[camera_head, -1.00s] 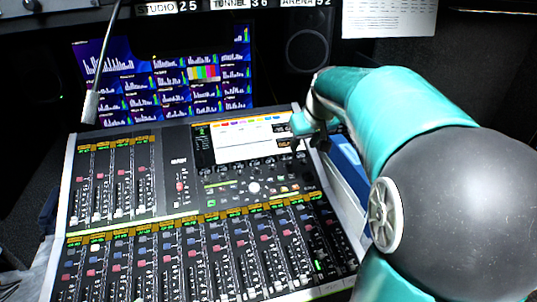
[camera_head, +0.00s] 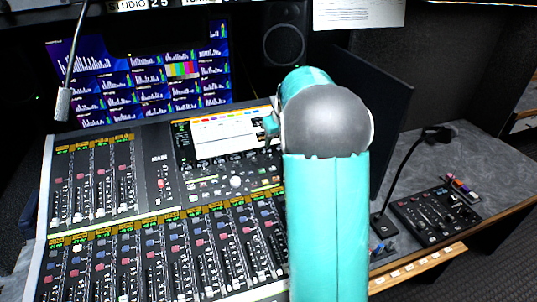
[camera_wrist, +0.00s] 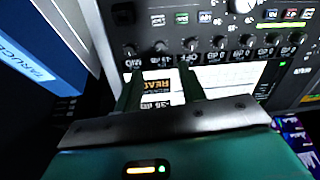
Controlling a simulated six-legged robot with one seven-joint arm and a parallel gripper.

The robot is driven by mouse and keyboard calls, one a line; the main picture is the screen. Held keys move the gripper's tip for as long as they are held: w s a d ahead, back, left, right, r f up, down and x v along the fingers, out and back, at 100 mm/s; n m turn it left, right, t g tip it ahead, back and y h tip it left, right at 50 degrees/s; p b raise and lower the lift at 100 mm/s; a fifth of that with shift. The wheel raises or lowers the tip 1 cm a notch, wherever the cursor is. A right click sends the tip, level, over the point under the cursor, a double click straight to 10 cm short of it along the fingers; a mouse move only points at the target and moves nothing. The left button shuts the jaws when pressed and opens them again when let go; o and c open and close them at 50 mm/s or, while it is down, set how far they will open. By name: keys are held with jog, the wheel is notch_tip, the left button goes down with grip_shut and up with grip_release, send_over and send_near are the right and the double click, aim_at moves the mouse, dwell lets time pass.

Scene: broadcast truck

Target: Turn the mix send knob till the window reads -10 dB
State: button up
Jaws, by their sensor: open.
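In the wrist view a row of small dark knobs runs along the edge of the console's white screen (camera_wrist: 228,80), one of them (camera_wrist: 160,46) just beyond my fingertips. I cannot tell which is the mix send knob. My gripper (camera_wrist: 157,70) is open and empty, with its two fingers apart over the screen corner. Between the fingers a dark window (camera_wrist: 157,88) shows orange lettering like "READ"; a number below it looks like -36 dB but is blurred. In the head view the screen (camera_head: 222,140) shows, while my arm hides most of the gripper and the console's right side.
A large pale knob (camera_wrist: 245,5) lies past the knob row. A blue binder (camera_wrist: 48,58) stands left in the wrist view.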

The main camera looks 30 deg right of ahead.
aim_at(269, 156)
jog(key=x, duration=0.9)
jog(key=shift+f, duration=0.15)
grip_shut()
